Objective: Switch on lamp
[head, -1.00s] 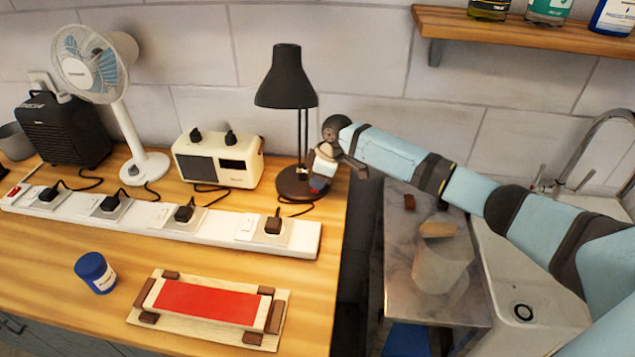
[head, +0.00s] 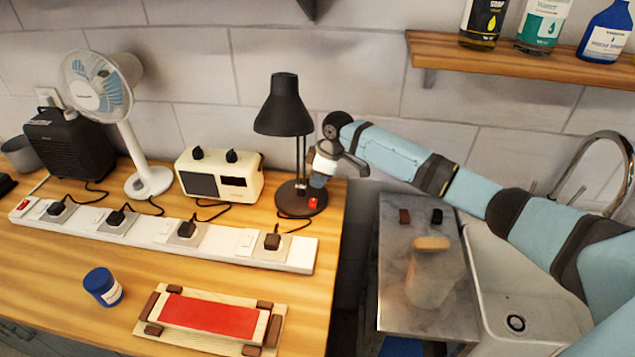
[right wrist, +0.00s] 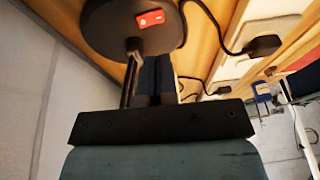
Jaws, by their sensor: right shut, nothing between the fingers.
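The black desk lamp (head: 284,105) stands upright at the right end of the wooden bench, its shade facing down. A red rocker switch (head: 312,203) sits on its round base (head: 290,207). The base and the red switch (right wrist: 150,18) also show at the top of the right wrist view. My right gripper (head: 317,184) is shut and empty, just above the switch and beside the lamp's stem. Its fingertips (right wrist: 155,62) appear close to the base edge; I cannot tell whether they touch it. No glow shows under the shade. My left gripper is out of view.
A white power strip (head: 160,234) with several black plugs runs in front of the lamp, radio (head: 219,174), fan (head: 105,85) and black box (head: 70,148). A blue jar (head: 103,287) and red-topped block (head: 210,316) are nearer. A shelf with bottles (head: 604,30) hangs upper right.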

